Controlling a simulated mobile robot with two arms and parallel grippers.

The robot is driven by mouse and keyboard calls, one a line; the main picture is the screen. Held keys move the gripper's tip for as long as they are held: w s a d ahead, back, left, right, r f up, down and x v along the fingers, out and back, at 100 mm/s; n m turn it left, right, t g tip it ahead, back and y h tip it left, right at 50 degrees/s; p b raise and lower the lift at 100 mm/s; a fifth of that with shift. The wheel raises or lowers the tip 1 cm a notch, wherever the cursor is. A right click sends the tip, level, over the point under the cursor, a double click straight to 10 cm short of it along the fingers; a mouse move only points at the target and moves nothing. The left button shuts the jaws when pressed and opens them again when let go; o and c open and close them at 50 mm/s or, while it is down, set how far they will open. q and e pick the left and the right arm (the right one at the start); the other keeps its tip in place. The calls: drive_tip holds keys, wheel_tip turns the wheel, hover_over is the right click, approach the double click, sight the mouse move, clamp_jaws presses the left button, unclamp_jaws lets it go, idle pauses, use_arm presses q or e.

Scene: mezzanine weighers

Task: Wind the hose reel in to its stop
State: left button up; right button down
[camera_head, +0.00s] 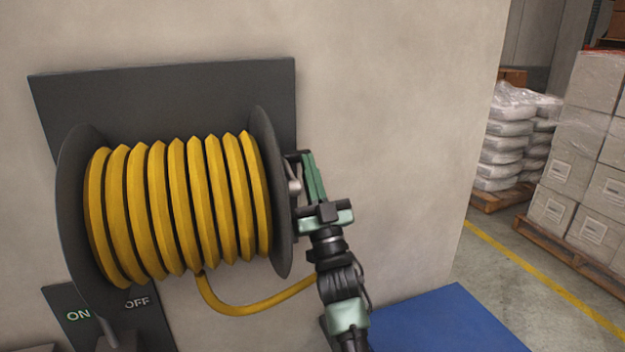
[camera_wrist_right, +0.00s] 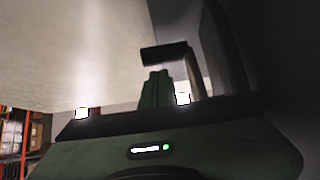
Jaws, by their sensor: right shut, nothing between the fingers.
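The hose reel (camera_head: 180,205), with yellow hose (camera_head: 185,205) wound between two dark round flanges, is mounted on a dark plate on the wall. A loose length of hose (camera_head: 240,306) hangs below it and runs right, behind my arm. A crank (camera_head: 294,187) shows at the right flange, partly hidden by my gripper. My right gripper (camera_head: 309,170) is beside the crank, fingers shut and empty. In the right wrist view the crank's dark grip (camera_wrist_right: 164,52) lies just beyond the fingertips (camera_wrist_right: 156,78); whether they touch is unclear. My left gripper is not in view.
An ON/OFF switch plate (camera_head: 145,318) with a lever is below the reel. A blue surface (camera_head: 440,325) lies at lower right. Stacked boxes (camera_head: 590,150) and wrapped sacks (camera_head: 510,140) stand on pallets far right, beyond a yellow floor line. The wall right of the gripper is clear.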

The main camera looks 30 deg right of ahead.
drive_tip(key=shift+x, duration=1)
drive_tip(key=p, duration=0.1)
drive_tip(key=f+g+p, duration=0.1)
drive_tip(key=shift+w+d+f+p, duration=0.1)
drive_tip(key=shift+w+f+p, duration=0.2)
drive_tip(key=shift+p, duration=0.1)
